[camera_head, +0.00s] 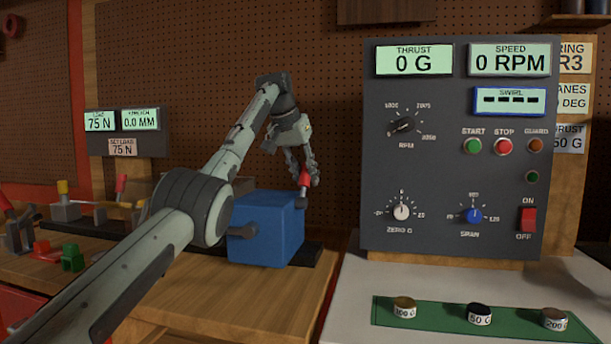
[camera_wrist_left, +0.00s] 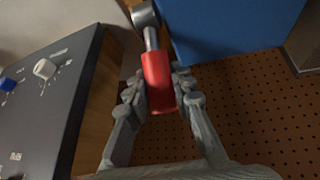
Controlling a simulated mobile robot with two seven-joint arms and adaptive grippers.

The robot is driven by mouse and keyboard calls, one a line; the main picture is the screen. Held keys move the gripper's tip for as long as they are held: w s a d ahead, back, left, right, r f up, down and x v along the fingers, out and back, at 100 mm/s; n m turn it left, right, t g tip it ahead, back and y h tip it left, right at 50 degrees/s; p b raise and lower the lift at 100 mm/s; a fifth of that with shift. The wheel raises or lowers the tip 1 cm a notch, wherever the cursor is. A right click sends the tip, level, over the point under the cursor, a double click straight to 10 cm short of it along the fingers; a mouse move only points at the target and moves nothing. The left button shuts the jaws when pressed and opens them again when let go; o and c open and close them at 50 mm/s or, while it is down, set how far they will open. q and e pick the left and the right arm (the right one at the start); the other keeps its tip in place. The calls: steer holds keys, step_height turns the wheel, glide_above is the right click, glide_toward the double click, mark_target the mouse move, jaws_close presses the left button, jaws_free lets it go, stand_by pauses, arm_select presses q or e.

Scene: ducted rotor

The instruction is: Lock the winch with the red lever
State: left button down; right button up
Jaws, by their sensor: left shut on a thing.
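The red lever (camera_head: 304,180) is a short red grip on a grey metal stem at the right side of the blue winch box (camera_head: 262,240). My left gripper (camera_head: 301,175) reaches in from above and is shut on the red grip. In the left wrist view the red lever (camera_wrist_left: 158,82) lies between both fingers of the left gripper (camera_wrist_left: 160,98), with its stem running up to a round grey pivot (camera_wrist_left: 146,17) beside the blue box (camera_wrist_left: 235,25). My right gripper is not in view.
A grey control panel (camera_head: 450,190) stands right of the winch. Before it, a green mat (camera_head: 440,315) holds small weights. A load display (camera_head: 125,130) and several clamps and blocks are on the left of the wooden bench (camera_head: 250,295). A pegboard wall (camera_head: 200,60) is behind.

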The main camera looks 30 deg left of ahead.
arm_select(q)
steer(key=c, duration=1.3)
jaws_free()
steer(key=shift+w, duration=0.1)
steer(key=v, duration=1.2)
steer(key=shift+f, duration=0.1)
